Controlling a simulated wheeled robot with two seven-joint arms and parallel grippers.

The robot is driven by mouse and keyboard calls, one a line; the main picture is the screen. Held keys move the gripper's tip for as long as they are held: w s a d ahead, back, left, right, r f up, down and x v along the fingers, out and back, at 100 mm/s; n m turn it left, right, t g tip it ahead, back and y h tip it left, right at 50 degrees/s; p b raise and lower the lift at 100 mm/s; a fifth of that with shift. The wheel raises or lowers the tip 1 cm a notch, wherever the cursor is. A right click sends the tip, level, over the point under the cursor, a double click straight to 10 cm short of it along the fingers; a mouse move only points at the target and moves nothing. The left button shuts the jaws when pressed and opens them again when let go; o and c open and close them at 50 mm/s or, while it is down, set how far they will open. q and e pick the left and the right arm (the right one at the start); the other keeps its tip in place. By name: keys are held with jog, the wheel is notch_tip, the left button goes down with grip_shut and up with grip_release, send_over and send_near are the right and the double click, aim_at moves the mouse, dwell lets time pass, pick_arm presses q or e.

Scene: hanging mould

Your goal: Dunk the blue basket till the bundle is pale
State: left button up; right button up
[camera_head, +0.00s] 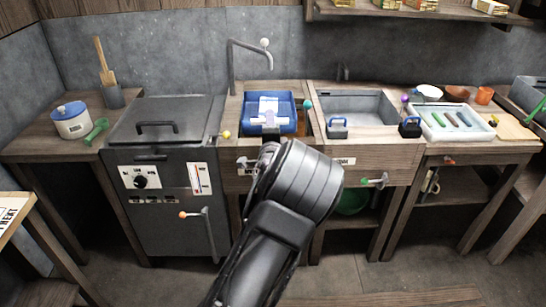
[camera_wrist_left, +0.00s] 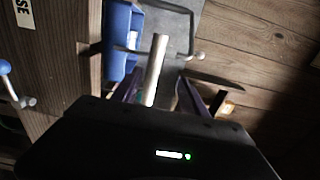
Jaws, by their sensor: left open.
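The blue basket (camera_head: 284,104) sits over the left basin of the counter, under a tall tap. A pale, whitish shape lies in it; I cannot tell whether this is the bundle. In the left wrist view the blue basket (camera_wrist_left: 122,38) shows at the upper left, with a pale metal bar (camera_wrist_left: 156,66) reaching between my finger tips. My left gripper (camera_head: 268,133) is at the basket's front side; in the wrist view the left gripper (camera_wrist_left: 168,96) has its fingers apart around the bar. Its contact with the bar cannot be told. My right gripper is not in view.
A dark lidded machine (camera_head: 160,140) with a dial stands left. A tray (camera_head: 450,122) with coloured pieces stands further right.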

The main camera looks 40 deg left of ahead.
pick_arm(q)
jog(key=p+v, duration=0.2)
jog(key=v, duration=0.4)
dwell(0.6)
jog(key=s+d+f+n+g+h, duration=0.4)
jog(key=d+f, duration=0.4)
jog(key=f, duration=0.5)
jog(key=s+d+f+n+g+h, duration=0.3)
jog(key=s+d+f, duration=0.45)
jog(key=f, duration=0.65)
jog(key=s+d+f+n+g+h, duration=0.2)
jog(key=s+d+f+g+h, duration=0.1)
jog(key=s+d, duration=0.8)
jog(key=s+d+f+n+g+h, duration=0.3)
jog(key=s+d+f+h, duration=0.2)
jog(key=s+d, duration=0.6)
jog(key=shift+d+f+g, duration=0.4)
jog(key=shift+d+f, duration=0.35)
jog(key=shift+d, duration=0.3)
